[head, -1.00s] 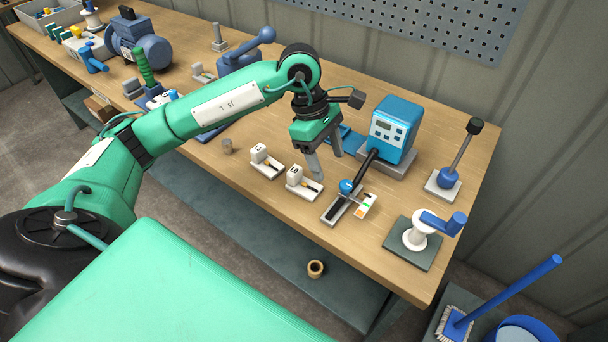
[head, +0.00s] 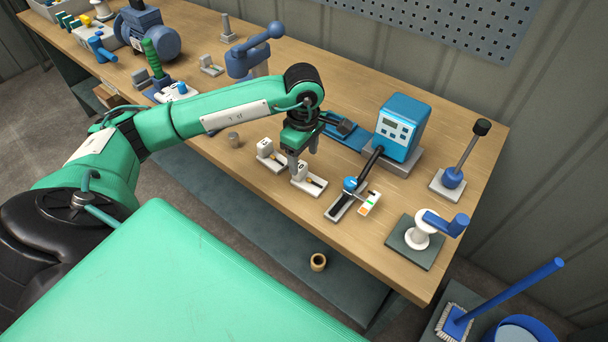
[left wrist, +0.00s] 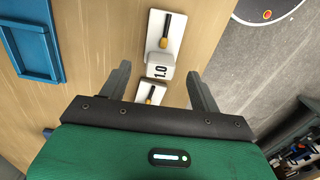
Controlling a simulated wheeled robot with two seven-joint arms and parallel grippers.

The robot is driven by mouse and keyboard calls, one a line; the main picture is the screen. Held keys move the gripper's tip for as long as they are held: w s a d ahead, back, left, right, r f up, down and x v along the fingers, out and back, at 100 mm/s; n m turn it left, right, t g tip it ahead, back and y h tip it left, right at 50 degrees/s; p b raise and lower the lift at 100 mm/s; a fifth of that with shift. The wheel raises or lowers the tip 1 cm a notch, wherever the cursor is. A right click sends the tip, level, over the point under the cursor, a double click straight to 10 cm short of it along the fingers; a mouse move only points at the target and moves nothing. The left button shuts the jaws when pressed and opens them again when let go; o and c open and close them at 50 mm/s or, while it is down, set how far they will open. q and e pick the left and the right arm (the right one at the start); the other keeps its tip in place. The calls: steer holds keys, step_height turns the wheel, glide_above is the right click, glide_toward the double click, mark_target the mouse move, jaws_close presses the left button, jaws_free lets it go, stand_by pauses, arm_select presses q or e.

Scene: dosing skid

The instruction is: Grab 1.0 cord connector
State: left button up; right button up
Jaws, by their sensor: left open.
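The 1.0 cord connector (left wrist: 160,68) is a white block marked "1.0" on a white base, with a black, orange-ended cord piece on the base. In the head view the connector (head: 309,182) appears to be the right one of two similar white pieces. My left gripper (head: 304,160) is open and empty above it, fingers pointing down, partly covering its block. In the left wrist view the gripper's fingertips (left wrist: 158,74) lie on either side of the block, apart from it. A second similar connector (head: 270,156) stands to the left; in the wrist view it is partly hidden by the gripper.
A blue tray (left wrist: 22,38) lies behind the connectors. A blue meter box (head: 401,128), a black slotted fixture with blue knob (head: 349,197) and a blue-handled crank (head: 420,235) stand to the right. The bench's front edge is close.

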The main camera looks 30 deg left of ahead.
mark_target(304, 168)
arm_select(q)
steer(key=shift+s+d+f+p, duration=0.1)
steer(key=shift+f+p, duration=0.25)
steer(key=shift+f, duration=0.85)
steer(key=shift+d+f+p, duration=0.1)
steer(key=shift+f+p, duration=0.25)
steer(key=shift+f, duration=0.8)
steer(key=shift+a, duration=0.1)
steer(key=c, duration=1.1)
steer(key=shift+r, duration=0.1)
